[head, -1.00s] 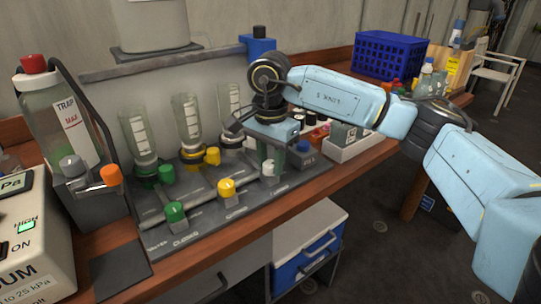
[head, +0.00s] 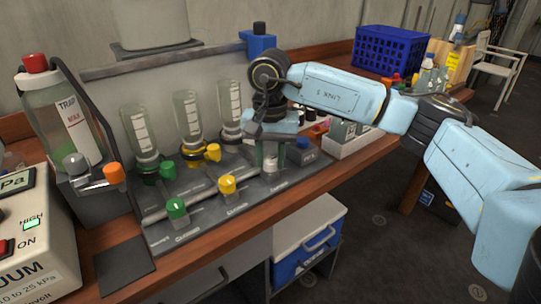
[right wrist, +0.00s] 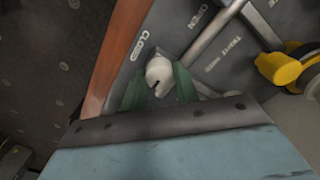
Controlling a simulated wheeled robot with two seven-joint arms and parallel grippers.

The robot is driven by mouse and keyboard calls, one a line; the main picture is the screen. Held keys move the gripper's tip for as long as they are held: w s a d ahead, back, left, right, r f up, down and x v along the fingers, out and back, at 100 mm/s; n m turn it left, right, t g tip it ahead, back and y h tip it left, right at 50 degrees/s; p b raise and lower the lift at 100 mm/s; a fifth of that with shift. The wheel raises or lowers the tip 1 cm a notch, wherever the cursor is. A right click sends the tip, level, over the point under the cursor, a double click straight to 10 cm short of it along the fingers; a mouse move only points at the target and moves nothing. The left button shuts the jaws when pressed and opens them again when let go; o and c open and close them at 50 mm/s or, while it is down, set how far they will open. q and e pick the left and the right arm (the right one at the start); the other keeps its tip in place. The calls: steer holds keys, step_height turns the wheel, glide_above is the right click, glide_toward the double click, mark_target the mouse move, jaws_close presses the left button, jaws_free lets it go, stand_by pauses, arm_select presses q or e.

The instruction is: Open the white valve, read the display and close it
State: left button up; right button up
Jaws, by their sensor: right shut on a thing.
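The white valve (right wrist: 158,72) sits between the two green fingers of my right gripper (right wrist: 160,86), which is shut on it. The valve's dark pointer mark shows, and the words CLOSED and OPEN are printed on the panel beside it. In the head view my right gripper (head: 270,157) reaches down over the valve panel (head: 205,222) and mostly hides the white valve. The display (head: 14,183) is at the left edge, cut off, with only "Pa" readable. My left gripper is not in view.
A green valve (head: 177,208) and a yellow valve (head: 227,185) stand left of my right gripper. Several clear bottles stand behind them. A blue-lidded block (head: 304,150) and a white tray (head: 350,143) are close on the right.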

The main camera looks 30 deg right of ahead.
mark_target(270, 160)
stand_by(0.3)
steer(key=o, duration=1)
steer(key=shift+c, duration=0.2)
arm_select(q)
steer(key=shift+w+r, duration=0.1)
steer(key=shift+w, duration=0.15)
arm_select(e)
steer(key=shift+r, duration=0.4)
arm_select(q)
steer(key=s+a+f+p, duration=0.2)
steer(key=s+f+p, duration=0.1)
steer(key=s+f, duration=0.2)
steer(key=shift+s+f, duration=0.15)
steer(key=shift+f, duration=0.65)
arm_select(e)
step_height(270, 160, up, 12)
steer(key=shift+r, duration=0.25)
